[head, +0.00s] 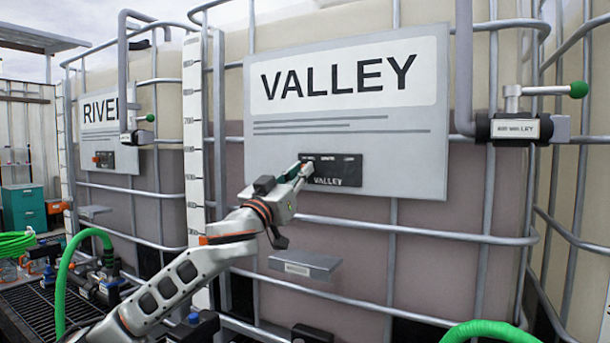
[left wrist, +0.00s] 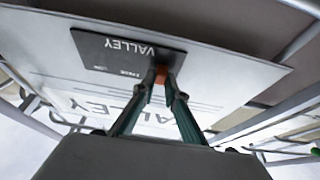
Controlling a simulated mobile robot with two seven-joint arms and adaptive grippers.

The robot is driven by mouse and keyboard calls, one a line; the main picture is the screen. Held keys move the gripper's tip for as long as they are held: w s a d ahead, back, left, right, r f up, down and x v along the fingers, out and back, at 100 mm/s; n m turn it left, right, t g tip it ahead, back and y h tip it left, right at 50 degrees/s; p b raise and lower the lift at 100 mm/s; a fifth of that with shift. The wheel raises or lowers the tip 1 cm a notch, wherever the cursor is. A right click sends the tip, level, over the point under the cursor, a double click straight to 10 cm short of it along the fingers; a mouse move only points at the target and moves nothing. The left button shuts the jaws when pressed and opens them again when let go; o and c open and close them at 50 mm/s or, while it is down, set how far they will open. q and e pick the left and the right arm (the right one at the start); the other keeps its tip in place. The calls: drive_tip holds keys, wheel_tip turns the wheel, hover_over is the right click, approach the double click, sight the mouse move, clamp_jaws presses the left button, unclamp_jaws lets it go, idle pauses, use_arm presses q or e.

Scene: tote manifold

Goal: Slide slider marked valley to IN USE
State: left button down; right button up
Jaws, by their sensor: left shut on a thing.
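The slider marked VALLEY is a black panel (head: 338,172) low on the grey VALLEY sign (head: 420,168). Small position labels run along its top edge, too small to read. My left gripper (head: 303,168) reaches it from the lower left and covers its left end. In the left wrist view the panel (left wrist: 112,54) appears upside down, with an orange slider knob (left wrist: 160,75) near its right end there. The left gripper's fingertips (left wrist: 160,84) are shut on this knob. My right gripper is not in view.
A caged tote stands behind the sign, with metal bars (head: 420,237) around it. A small grey shelf (head: 304,264) sticks out below. A green-knobbed valve handle (head: 578,90) is at the upper right. A RIVER sign (head: 105,125) with a similar panel hangs farther left. Green hoses (head: 487,332) lie low.

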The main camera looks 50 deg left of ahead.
use_arm(q)
drive_tip(key=shift+a+r, duration=0.1)
drive_tip(key=shift+a, duration=0.1)
drive_tip(key=c, duration=2)
unclamp_jaws()
drive_tip(key=shift+c, duration=0.2)
drive_tip(key=shift+a, duration=0.1)
drive_tip(key=v, duration=0.7)
drive_tip(key=shift+s, duration=0.25)
